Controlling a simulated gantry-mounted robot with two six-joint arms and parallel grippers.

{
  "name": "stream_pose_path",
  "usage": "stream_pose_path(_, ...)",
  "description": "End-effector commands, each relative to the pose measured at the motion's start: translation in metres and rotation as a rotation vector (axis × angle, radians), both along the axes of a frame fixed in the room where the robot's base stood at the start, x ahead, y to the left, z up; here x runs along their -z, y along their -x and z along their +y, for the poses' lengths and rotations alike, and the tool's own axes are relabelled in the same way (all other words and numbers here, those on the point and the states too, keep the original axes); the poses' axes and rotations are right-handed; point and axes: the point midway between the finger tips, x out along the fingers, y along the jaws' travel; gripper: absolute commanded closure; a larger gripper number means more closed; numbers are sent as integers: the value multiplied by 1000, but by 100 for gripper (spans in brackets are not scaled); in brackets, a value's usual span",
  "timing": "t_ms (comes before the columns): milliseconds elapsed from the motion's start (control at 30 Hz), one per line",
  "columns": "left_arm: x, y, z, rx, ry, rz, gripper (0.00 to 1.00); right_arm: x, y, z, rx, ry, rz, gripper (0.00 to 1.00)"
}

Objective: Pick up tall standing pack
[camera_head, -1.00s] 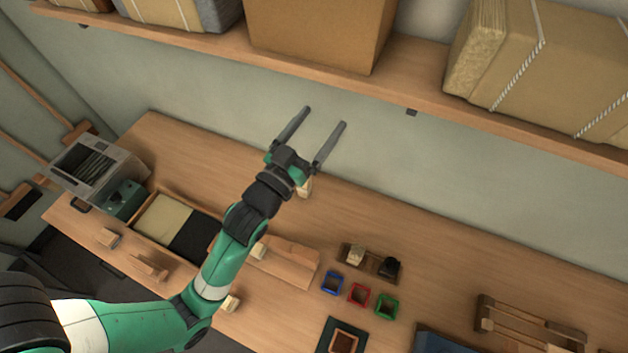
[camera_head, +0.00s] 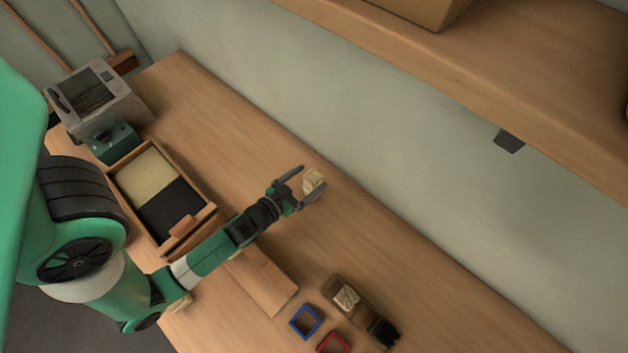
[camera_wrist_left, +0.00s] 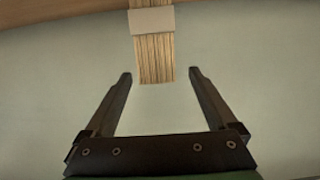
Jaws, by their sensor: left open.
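The tall standing pack (camera_head: 313,182) is a pale bundle near the back of the bench, by the wall. In the left wrist view the pack (camera_wrist_left: 155,58) shows as straw-coloured bristles with a whitish band around them, its free end just ahead of and between the fingertips. My left gripper (camera_head: 309,184) is open, with its fingers to either side of the pack in the head view. In the left wrist view the left gripper (camera_wrist_left: 160,75) shows a gap on both sides and no contact. My right gripper is not in view.
A divided wooden tray (camera_head: 209,212) with pale and black bristles lies left of my arm. A grey machine (camera_head: 100,98) stands at the back left. Blue (camera_head: 304,322) and red (camera_head: 333,343) frames and a wooden holder (camera_head: 365,310) lie at the front. A shelf (camera_head: 470,75) overhangs the right.

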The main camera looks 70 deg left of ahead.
Motion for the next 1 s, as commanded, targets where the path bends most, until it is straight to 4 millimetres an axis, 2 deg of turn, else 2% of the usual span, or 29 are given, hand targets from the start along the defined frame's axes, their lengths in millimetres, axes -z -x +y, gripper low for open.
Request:
stream_pose_path(67, 2, -4, 2, 0, 0, 0, 9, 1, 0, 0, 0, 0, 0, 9)
stream_pose_path(333, 14, -41, 20, 0, 0, -1, 9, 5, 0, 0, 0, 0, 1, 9)
stream_pose_path(600, 15, -44, 22, 0, 0, 0, 9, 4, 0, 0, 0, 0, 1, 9)
stream_pose_path(1000, 15, -44, 22, 1, 0, 0, 81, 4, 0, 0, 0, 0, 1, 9)
